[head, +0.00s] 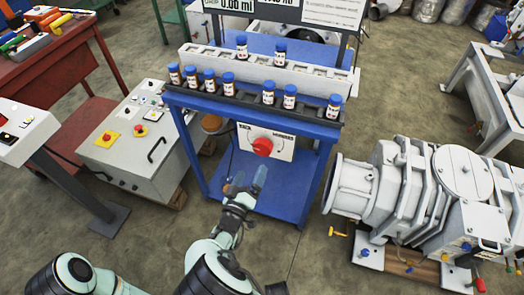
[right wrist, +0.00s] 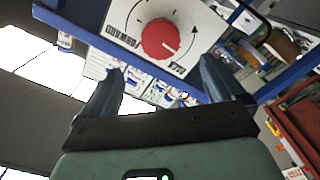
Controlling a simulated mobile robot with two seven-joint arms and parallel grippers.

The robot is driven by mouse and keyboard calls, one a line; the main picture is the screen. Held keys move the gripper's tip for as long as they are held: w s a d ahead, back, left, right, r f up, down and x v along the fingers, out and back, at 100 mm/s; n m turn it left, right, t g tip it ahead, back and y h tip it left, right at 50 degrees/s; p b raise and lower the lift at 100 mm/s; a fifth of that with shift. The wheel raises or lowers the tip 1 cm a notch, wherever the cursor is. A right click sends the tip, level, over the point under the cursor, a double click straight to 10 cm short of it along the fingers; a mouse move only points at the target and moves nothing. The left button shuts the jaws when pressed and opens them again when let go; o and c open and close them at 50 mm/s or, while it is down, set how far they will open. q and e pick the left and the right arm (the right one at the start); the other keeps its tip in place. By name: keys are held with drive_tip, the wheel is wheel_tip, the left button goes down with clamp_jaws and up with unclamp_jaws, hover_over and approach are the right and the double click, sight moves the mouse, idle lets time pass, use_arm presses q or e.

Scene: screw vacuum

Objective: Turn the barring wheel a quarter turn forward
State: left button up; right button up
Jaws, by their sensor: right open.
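The barring wheel is a round red knob (head: 262,146) on a white panel (head: 286,148) at the front of the blue stand. The panel has lettering to the left and right above the knob. My right gripper (head: 246,182) is open and empty, below and in front of the knob, apart from it. In the right wrist view the knob (right wrist: 160,39) shows beyond the open fingers (right wrist: 163,76), with a small pale mark on its lower right. A curved arrow and upside-down lettering surround it there. My left gripper is not in view.
Several blue-capped bottles (head: 228,84) stand on the stand's dark ledge above the panel. A grey control box (head: 128,145) is at left. A large grey vacuum pump (head: 430,190) lies at right. The blue lower shelf (head: 290,190) is clear.

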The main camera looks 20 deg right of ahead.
sight(261, 150)
drive_tip(key=b+x, duration=0.2)
drive_tip(key=x, duration=0.8)
drive_tip(key=shift+f, duration=0.15)
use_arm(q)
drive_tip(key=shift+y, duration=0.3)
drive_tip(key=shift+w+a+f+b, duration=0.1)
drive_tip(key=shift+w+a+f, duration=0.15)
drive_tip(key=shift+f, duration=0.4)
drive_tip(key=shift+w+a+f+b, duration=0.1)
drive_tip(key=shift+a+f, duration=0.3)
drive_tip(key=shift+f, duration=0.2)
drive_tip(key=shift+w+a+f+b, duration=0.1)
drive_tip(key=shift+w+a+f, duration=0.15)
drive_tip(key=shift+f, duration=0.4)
use_arm(e)
drive_tip(key=shift+x, duration=0.8)
drive_tip(key=shift+s, duration=0.1)
drive_tip(key=shift+c, duration=0.3)
drive_tip(key=c, duration=0.9)
